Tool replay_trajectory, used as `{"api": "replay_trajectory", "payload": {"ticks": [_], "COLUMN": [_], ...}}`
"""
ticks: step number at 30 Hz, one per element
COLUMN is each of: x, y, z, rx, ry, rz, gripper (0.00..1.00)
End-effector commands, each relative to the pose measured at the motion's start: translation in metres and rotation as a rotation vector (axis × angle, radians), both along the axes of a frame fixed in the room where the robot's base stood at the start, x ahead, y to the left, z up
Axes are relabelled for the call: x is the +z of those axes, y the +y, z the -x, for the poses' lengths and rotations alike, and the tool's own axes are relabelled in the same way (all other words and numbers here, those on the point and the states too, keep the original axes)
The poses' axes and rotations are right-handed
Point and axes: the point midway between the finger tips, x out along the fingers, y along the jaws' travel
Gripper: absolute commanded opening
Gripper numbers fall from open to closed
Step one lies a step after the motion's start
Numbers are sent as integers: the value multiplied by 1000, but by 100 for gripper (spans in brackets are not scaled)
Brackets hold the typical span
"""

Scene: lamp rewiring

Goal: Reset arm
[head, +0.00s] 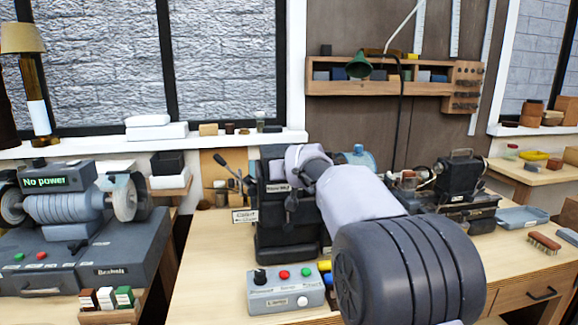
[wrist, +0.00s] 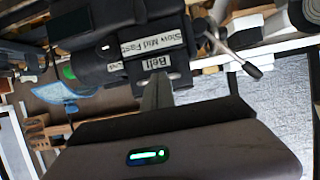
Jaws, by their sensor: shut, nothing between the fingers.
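My arm (head: 362,205) reaches from the front right toward the back of the bench, its light grey links and large dark joint covering part of the bench. In the wrist view my gripper (wrist: 157,90) shows as a narrow grey finger shape, shut with nothing held. It points toward a dark machine with labels "Belt" and "Slow Mid Fast" (wrist: 140,55). I cannot tell whether it touches the machine. In the head view I cannot make out the fingertips clearly.
The dark belt machine (head: 275,225) stands close beside my arm. A control box (head: 285,290) with coloured buttons is in front. A small lathe (head: 460,195) stands right. A buffing machine (head: 75,225) reading "No power" is at left. A brush (head: 544,242) lies at right.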

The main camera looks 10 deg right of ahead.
Motion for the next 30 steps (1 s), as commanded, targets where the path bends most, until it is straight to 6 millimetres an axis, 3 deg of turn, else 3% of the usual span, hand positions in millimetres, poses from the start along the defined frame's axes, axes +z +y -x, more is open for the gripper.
{"api": "replay_trajectory", "payload": {"ticks": [1,3,6,12,17,19,20,23,24,27,30], "x": [21,40,17,-8,-14,-12,-13,-29,-41,-77,-112], "y": [0,0,0,0,0,-2,-4,-5,-2,8,21], "z": [2,5,33,77,96,123,142,235,277,371,445], "rx": [0,0,1,1,-2,-20,-33,-84,-104,-134,-150], "ry": [-10,-17,-16,-22,-17,21,53,202,270,422,545], "rz": [1,1,2,2,-2,-26,-45,-135,-176,-270,-350], "gripper": [0,0,0,0,0,0,0,0,0,0,0]}}
